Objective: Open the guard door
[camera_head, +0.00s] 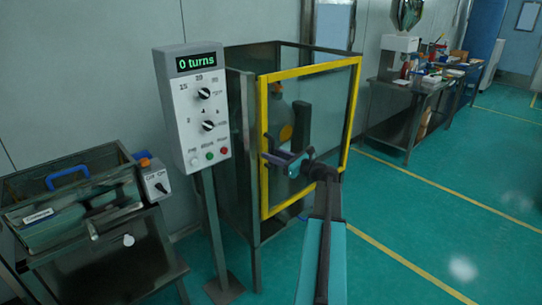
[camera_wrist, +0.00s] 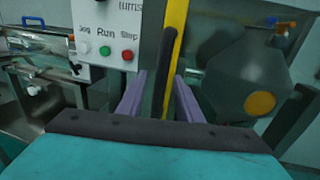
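The guard door (camera_head: 264,185) is a yellow-framed clear panel on the front of a dark metal cage. It stands in or close to the front opening; I cannot tell if there is a small gap. In the wrist view its yellow edge (camera_wrist: 173,45) runs upright, with a dark bar beside it. My gripper (camera_head: 284,162) is in front of the door near its left edge, at about mid height. Its purple fingers are apart, one each side of the yellow edge and dark bar in the wrist view (camera_wrist: 158,97). Contact cannot be made out.
A grey control box (camera_head: 190,115) on a post stands left of the cage, reading "0 turns". A grey vessel with an orange disc (camera_head: 286,132) is inside the cage. A metal bench (camera_head: 120,270) stands at left. Floor right of the cage is clear.

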